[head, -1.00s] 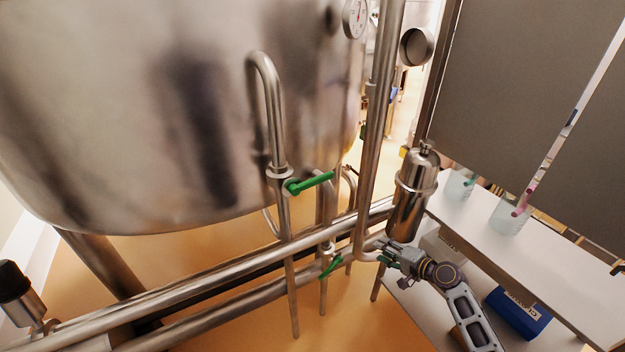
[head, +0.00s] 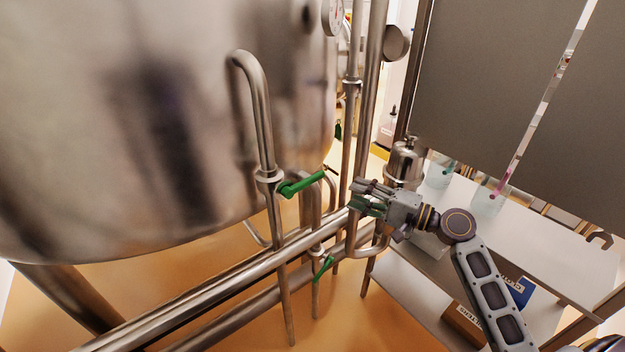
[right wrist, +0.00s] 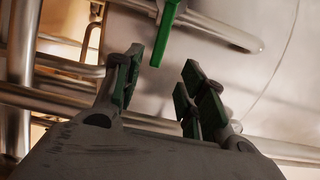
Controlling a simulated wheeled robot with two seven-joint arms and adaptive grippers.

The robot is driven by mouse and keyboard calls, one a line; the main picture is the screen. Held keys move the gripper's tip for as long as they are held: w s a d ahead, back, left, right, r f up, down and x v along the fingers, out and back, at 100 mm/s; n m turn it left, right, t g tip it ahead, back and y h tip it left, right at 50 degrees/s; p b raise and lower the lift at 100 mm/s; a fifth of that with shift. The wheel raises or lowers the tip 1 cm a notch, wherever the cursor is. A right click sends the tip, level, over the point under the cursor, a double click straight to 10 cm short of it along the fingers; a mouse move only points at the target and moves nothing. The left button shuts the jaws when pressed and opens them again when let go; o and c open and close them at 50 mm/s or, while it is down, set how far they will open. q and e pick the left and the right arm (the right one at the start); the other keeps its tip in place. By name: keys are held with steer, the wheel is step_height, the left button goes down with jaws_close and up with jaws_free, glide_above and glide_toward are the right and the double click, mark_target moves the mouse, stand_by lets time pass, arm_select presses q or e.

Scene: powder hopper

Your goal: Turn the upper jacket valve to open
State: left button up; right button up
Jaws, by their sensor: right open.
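The upper jacket valve has a green lever handle (head: 301,184) on the vertical bent pipe in front of the tank. The handle points right and slightly up in the head view. In the right wrist view the green handle (right wrist: 166,28) hangs into the top of the picture, beyond the fingertips and apart from them. My right gripper (head: 362,196) is open and empty, to the right of the handle, with its fingers pointing left. Its green-padded fingers (right wrist: 160,85) are spread in the right wrist view. My left gripper is not in view.
A lower green valve handle (head: 322,267) sits on the pipework below. The large steel tank (head: 130,130) fills the left. Horizontal pipes (head: 215,312) run beneath. A steel canister (head: 404,163) stands close behind my right gripper, by a white bench (head: 535,240) with beakers (head: 488,197).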

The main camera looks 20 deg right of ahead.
mark_target(317, 179)
steer(key=p+x, duration=0.3)
steer(key=x, duration=0.9)
steer(key=shift+w+a+r, duration=0.1)
steer(key=shift+w, duration=0.05)
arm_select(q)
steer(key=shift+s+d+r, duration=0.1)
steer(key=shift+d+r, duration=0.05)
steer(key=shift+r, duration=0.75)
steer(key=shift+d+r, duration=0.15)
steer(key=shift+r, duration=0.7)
arm_select(e)
steer(key=shift+x, duration=0.85)
jaws_close()
